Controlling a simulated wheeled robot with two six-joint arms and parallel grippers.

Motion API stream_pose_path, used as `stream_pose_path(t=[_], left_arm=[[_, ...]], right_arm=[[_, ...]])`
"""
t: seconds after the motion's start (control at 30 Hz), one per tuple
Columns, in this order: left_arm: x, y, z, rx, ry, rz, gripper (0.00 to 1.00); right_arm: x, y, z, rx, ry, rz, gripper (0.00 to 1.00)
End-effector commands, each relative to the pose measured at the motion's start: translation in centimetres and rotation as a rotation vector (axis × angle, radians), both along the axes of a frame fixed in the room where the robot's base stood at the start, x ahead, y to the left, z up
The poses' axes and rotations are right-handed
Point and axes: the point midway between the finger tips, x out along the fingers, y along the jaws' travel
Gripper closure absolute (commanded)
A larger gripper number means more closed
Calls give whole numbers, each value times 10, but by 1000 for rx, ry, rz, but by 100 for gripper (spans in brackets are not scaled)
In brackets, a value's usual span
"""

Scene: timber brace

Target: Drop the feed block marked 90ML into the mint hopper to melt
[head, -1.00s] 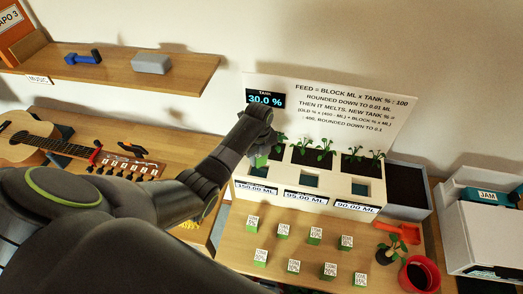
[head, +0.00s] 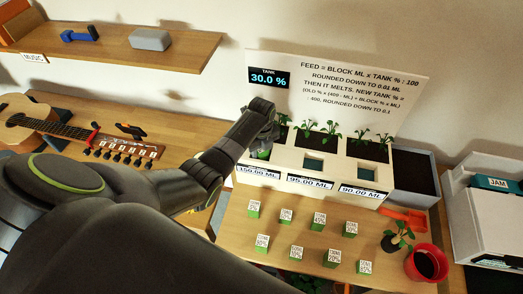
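Several small green feed blocks with white labels stand in two rows on the wooden table, one at the near right (head: 365,267) and one at the back left (head: 254,208). Their print is too small to read surely. My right gripper is not in view.
A tank display (head: 269,78) reads 30.0 % on the rule board (head: 350,85). A red pot (head: 427,264), a potted seedling (head: 397,240) and an orange tray (head: 403,219) stand at the right. A grey bin (head: 415,177) adjoins the planter. A guitar (head: 50,122) lies left.

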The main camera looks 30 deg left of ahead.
Motion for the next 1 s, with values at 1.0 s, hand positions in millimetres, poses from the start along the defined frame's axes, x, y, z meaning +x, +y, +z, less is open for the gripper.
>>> stream_pose_path(t=[1.0], left_arm=[[2, 1, 118, 4, -9, 0, 38]], right_arm=[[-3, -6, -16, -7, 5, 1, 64]])
